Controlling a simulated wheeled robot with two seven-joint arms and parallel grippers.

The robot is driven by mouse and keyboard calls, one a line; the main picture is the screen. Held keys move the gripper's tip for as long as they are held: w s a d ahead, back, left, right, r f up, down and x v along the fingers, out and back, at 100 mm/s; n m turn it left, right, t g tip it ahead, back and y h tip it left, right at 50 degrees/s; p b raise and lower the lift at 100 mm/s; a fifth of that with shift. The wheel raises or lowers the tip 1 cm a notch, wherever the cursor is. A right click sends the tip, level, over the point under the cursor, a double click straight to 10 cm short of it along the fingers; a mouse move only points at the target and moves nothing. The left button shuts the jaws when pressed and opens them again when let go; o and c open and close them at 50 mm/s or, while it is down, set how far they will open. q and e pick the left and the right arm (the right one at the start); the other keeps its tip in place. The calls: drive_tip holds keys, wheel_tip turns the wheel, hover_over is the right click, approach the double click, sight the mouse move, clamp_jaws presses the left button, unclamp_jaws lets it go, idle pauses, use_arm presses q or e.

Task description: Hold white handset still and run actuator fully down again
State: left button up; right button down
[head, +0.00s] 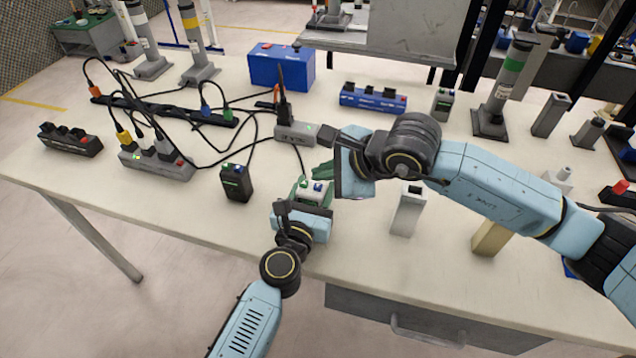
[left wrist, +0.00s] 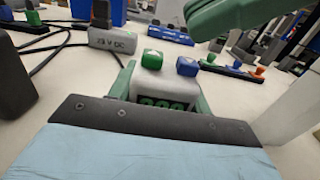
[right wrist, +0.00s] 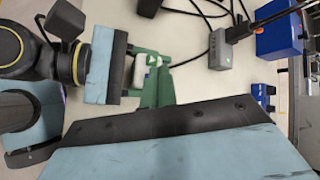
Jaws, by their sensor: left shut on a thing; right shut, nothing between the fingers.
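The white handset (head: 311,200), with a green and a blue button on top, is in my left gripper (head: 303,193) near the table's front edge. In the left wrist view the white handset (left wrist: 150,84) stands between the green fingers, buttons up. My right gripper (head: 323,171) is shut and empty, its green fingertips close beside and above the buttons. In the left wrist view a green right finger (left wrist: 235,15) hangs above and right of the blue button, apart from it. Actuator columns stand at the back: a white-banded one (head: 143,40), a yellow-banded one (head: 193,45) and a green-banded one (head: 505,85).
A black handset (head: 236,182) stands left of the grippers. A grey control box (head: 297,131), power strips and cables lie behind and left. A blue box (head: 281,68) is at the back. A pale upright block (head: 407,212) stands under my right forearm.

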drive_tip(key=shift+f, duration=0.4)
drive_tip(key=shift+f, duration=0.55)
idle(2.0)
drive_tip(key=shift+r, duration=0.15)
idle(1.6)
drive_tip(key=shift+r, duration=0.85)
drive_tip(key=shift+r, duration=0.1)
wheel_tip(320, 180, up, 5)
drive_tip(key=shift+f, duration=0.1)
idle(0.5)
use_arm(q)
drive_tip(key=o, duration=1.1)
